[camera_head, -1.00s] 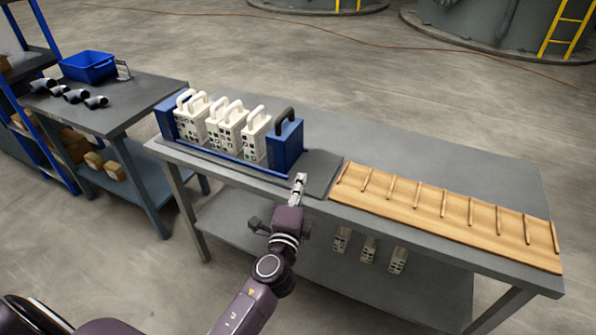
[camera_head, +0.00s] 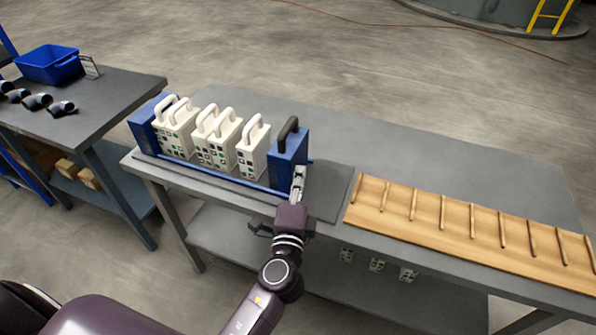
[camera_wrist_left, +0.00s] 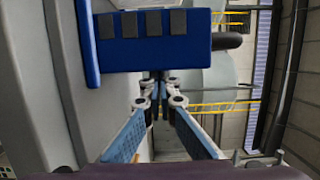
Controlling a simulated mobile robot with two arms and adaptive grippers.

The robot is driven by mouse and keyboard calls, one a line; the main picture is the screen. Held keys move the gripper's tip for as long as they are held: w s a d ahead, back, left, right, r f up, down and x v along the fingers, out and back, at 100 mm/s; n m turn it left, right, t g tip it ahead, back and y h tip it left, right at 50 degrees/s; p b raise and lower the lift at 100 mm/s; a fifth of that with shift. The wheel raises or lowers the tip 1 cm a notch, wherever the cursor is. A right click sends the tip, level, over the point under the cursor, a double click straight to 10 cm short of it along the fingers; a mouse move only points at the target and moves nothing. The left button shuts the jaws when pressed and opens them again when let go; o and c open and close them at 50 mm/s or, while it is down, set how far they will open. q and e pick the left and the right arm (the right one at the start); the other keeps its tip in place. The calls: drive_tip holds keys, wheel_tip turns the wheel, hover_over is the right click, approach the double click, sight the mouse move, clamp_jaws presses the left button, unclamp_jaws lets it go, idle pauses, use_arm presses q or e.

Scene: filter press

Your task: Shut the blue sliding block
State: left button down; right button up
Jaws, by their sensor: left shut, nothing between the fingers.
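The blue sliding block (camera_head: 287,158) with a black handle stands upright at the right end of a row of white plates (camera_head: 216,144). A narrow gap shows between it and the nearest white plate (camera_head: 254,150). My left gripper (camera_head: 298,170) is shut and empty, its tips overlapping the block's lower right front in the head view. In the left wrist view the blue block (camera_wrist_left: 150,52), with dark squares on it, is just beyond the fingers (camera_wrist_left: 160,85). I cannot tell whether they touch. My right gripper is not in view.
A blue end block (camera_head: 143,125) stands at the row's left end, and a blue rail (camera_head: 215,172) runs along the front. A wooden rack (camera_head: 470,235) lies on the table (camera_head: 430,155) to the right. A dark mat (camera_head: 328,190) right of the block is bare.

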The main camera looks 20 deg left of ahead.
sight(268, 166)
use_arm(q)
drive_tip(key=shift+w+d, duration=0.1)
drive_tip(key=a, duration=0.9)
drive_tip(key=shift+w+p, duration=0.15)
drive_tip(key=shift+p, duration=0.25)
drive_tip(key=shift+d, duration=0.1)
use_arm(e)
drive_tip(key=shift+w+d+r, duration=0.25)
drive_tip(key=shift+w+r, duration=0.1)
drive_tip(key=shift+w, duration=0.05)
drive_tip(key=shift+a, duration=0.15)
